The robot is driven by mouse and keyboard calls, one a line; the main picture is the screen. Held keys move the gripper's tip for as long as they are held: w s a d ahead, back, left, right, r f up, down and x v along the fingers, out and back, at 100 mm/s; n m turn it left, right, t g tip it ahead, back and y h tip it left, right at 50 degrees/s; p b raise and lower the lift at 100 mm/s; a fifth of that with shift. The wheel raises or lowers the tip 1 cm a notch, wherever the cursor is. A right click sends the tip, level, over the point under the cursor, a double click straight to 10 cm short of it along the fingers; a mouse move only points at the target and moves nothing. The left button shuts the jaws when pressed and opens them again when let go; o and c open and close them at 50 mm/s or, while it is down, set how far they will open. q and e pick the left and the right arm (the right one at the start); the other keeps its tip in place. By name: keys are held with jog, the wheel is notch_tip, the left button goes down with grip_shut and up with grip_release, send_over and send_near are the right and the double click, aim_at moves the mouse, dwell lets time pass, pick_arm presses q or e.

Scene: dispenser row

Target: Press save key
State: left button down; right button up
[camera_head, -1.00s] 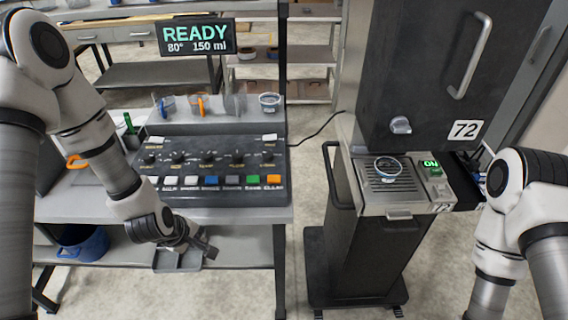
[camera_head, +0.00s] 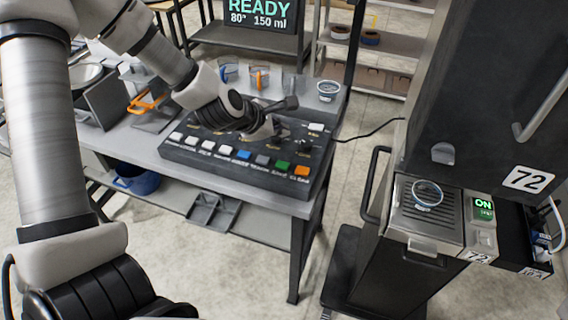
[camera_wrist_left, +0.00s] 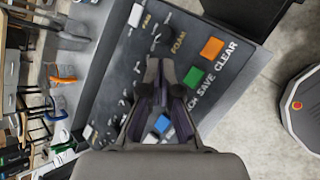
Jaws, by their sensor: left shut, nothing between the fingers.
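The black control panel (camera_head: 215,155) lies on the workbench with a row of coloured keys along its front edge. The green key (camera_head: 282,167) is next to the orange key (camera_head: 301,170) near the right end. In the left wrist view the green key (camera_wrist_left: 193,76) sits beside the label SAVE and the orange key (camera_wrist_left: 211,47) beside CLEAR. My left gripper (camera_head: 268,127) is shut and empty over the panel, behind the key row. In the left wrist view its fingertips (camera_wrist_left: 160,62) are beside the green key. Contact cannot be told. My right gripper is out of view.
A display (camera_head: 258,14) reading READY stands behind the panel. Several cups, one white (camera_head: 328,90), stand along the panel's back. A dark dispenser (camera_head: 470,100) with a drip tray (camera_head: 430,225) stands at right.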

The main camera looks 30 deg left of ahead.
aim_at(281, 165)
pick_arm(q)
notch_tip(281, 165, down, 8)
jog(key=b, duration=0.7)
jog(key=shift+f, duration=0.3)
dwell(0.7)
jog(key=shift+f+b, duration=0.4)
jog(key=shift+b, duration=0.3)
jog(key=shift+f+b, duration=0.45)
jog(key=shift+b, duration=0.1)
dwell(0.6)
jog(key=shift+r+p, duration=0.7)
jog(key=shift+r, duration=0.2)
